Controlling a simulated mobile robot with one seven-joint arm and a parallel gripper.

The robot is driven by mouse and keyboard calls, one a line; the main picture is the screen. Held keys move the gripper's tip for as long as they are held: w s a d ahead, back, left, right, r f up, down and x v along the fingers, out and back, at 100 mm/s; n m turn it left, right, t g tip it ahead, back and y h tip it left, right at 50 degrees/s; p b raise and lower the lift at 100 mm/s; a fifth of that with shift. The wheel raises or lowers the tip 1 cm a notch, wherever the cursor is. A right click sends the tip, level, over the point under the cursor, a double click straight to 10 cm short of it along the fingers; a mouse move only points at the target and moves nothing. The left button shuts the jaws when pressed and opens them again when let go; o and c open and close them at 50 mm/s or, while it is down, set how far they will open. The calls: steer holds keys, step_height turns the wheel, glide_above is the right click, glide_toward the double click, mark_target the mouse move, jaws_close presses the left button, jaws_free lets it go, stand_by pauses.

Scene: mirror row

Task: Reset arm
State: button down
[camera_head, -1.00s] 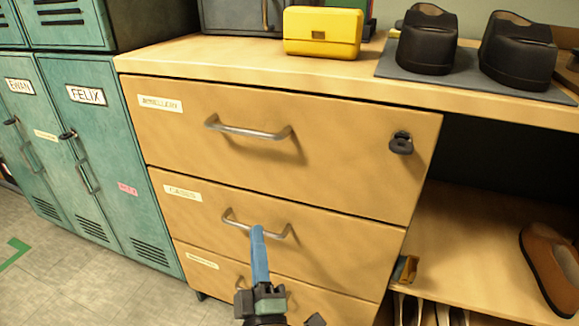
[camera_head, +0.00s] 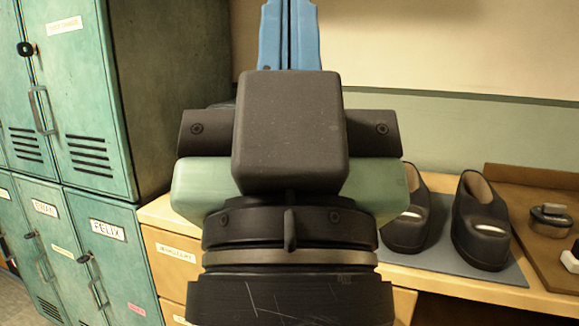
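My gripper (camera_head: 289,32) is raised close in front of the camera and fills the middle of the view, pointing up. Its two blue fingers lie side by side with only a thin dark line between them, so it looks shut. The fingertips run out of the top edge of the picture. No object shows between the fingers. The gripper stands apart from the furniture and hides most of the wooden drawer unit (camera_head: 168,262) behind it.
Green lockers (camera_head: 90,130) stand at the left. At the right, a pair of black shoes (camera_head: 480,225) rests on a grey mat (camera_head: 490,272) on the counter. A brown tray (camera_head: 520,190) with a small dark tin (camera_head: 550,217) is beyond them.

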step_height(320, 180, up, 31)
steer(key=p, duration=2.8)
steer(key=shift+p, duration=0.35)
